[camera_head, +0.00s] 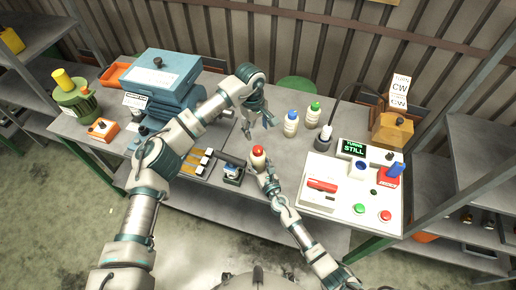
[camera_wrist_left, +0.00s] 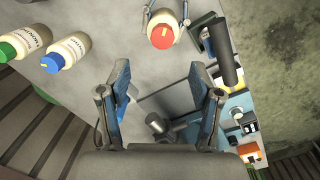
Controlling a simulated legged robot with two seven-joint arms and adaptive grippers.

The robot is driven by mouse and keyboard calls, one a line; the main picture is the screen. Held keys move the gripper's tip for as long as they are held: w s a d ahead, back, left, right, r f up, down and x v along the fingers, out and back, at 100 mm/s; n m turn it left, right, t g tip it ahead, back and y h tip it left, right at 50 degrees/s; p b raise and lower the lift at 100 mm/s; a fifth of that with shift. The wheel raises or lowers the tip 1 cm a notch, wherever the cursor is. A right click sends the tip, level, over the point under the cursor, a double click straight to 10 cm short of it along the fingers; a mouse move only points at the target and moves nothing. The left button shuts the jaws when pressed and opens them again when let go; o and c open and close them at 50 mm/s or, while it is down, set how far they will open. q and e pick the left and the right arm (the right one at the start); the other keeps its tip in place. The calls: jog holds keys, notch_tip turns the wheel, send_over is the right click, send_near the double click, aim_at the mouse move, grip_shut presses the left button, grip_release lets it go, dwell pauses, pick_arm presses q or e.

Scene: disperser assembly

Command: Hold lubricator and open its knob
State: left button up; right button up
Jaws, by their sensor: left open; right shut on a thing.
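The lubricator (camera_head: 259,160) is a small cream bottle with a red knob (camera_head: 258,150) on top, near the table's front edge. My right gripper (camera_head: 262,169) is shut on its body and holds it about upright; one finger is partly hidden by the bottle. My left gripper (camera_head: 258,124) is open and empty, behind the lubricator in the head view and apart from it. In the left wrist view, the red knob (camera_wrist_left: 162,37) shows a yellow mark and lies beyond the open fingers of my left gripper (camera_wrist_left: 160,78).
A blue-capped bottle (camera_head: 291,124) and a green-capped bottle (camera_head: 313,116) stand right of my left gripper. A white control panel (camera_head: 335,203) is at the right. A small black device (camera_head: 232,174) sits left of the lubricator. Blue cases (camera_head: 165,75) stand at the back left.

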aim_at(258, 149)
pick_arm(q)
jog(key=f+m, duration=0.1)
jog(key=f, duration=0.6)
jog(key=f+m+y, duration=0.1)
jog(key=f, duration=0.3)
jog(key=shift+d+f+m, duration=0.2)
jog(key=shift+d+m, duration=0.05)
jog(key=shift+m, duration=0.05)
jog(key=shift+c, duration=0.2)
jog(key=c, duration=1.1)
